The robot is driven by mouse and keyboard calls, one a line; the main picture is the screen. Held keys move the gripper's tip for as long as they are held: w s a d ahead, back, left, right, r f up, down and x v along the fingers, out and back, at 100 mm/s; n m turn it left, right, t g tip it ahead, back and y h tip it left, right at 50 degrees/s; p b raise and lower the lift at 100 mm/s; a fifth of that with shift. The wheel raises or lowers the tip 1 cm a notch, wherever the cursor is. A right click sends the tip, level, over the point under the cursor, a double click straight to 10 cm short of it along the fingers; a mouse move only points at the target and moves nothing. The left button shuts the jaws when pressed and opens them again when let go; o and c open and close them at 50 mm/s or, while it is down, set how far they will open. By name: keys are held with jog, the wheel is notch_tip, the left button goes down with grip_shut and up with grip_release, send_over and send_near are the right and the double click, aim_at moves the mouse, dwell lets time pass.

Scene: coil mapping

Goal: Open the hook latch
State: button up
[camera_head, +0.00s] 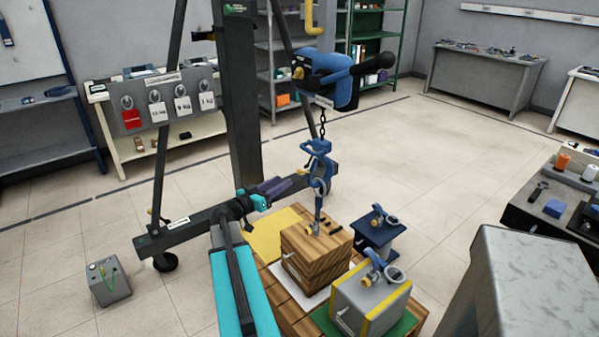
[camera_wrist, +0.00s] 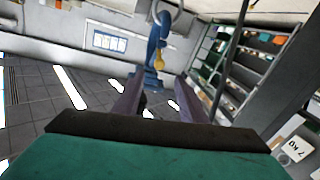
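The blue hook (camera_head: 317,165) hangs on a chain below the blue hoist (camera_head: 333,78) in the head view, above a wooden block. A ring shows at its lower end. In the wrist view the hook (camera_wrist: 153,48) is beyond the fingertips, with a small yellow part (camera_wrist: 158,58) on it that may be the latch. My gripper (camera_head: 287,184) is left of the hook's lower part, with purple fingers pointing toward it. In the wrist view my gripper's fingers (camera_wrist: 158,98) are apart with nothing seen between them. Contact with the hook cannot be told.
The wooden block (camera_head: 305,262) stands on a pallet, linked upward to the hook. A grey-and-yellow block (camera_head: 371,300) and a dark blue block (camera_head: 378,235) with shackles stand close by. A dark hoist frame (camera_head: 240,100) rises behind my arm.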

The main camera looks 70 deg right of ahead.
aim_at(299, 171)
jog(key=p+x, duration=0.3)
jog(key=x, duration=0.8)
